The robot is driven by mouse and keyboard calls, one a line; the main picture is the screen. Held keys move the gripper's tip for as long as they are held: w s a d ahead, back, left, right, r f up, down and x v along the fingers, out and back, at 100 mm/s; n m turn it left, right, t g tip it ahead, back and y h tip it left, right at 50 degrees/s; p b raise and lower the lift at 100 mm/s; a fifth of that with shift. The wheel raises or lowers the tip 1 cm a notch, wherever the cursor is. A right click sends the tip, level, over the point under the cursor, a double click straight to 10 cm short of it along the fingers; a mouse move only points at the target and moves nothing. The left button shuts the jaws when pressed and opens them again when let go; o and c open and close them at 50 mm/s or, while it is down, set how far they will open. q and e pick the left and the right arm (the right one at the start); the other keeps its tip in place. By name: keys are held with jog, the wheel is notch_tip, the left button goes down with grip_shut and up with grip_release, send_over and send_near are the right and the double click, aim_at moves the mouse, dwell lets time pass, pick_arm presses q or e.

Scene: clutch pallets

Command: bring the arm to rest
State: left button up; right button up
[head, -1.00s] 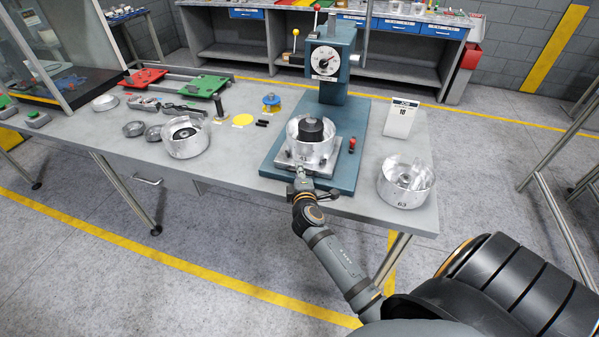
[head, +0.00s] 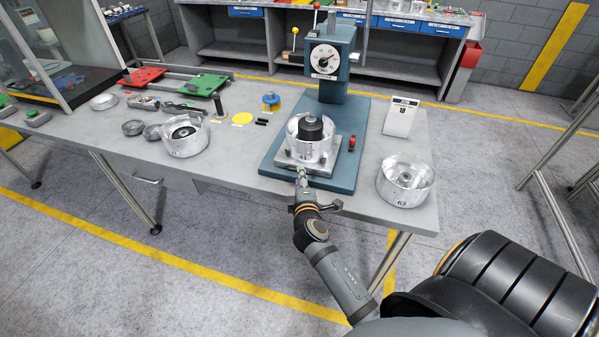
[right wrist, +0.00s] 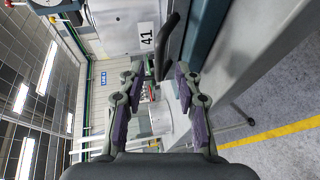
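My right gripper (head: 302,180) is at the front edge of the press's blue base (head: 340,172), close to the metal fixture (head: 306,165) that carries a silver clutch drum (head: 300,145) with a black part inside. In the right wrist view my right gripper (right wrist: 160,82) has its two fingers spread apart. A black handle (right wrist: 169,42) reaches down to the gap between the fingertips; I see no grip on it. My left gripper is not in view.
An open silver drum marked 63 (head: 405,184) stands at the table's right, near a white sign (head: 400,116). Another drum (head: 185,138) and red and green trays (head: 205,85) are on the left. The floor before the table is clear.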

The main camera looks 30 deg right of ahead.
jog(key=v, duration=0.2)
jog(key=shift+s+a, duration=0.2)
jog(key=shift+s, duration=0.15)
jog(key=shift+r, duration=0.1)
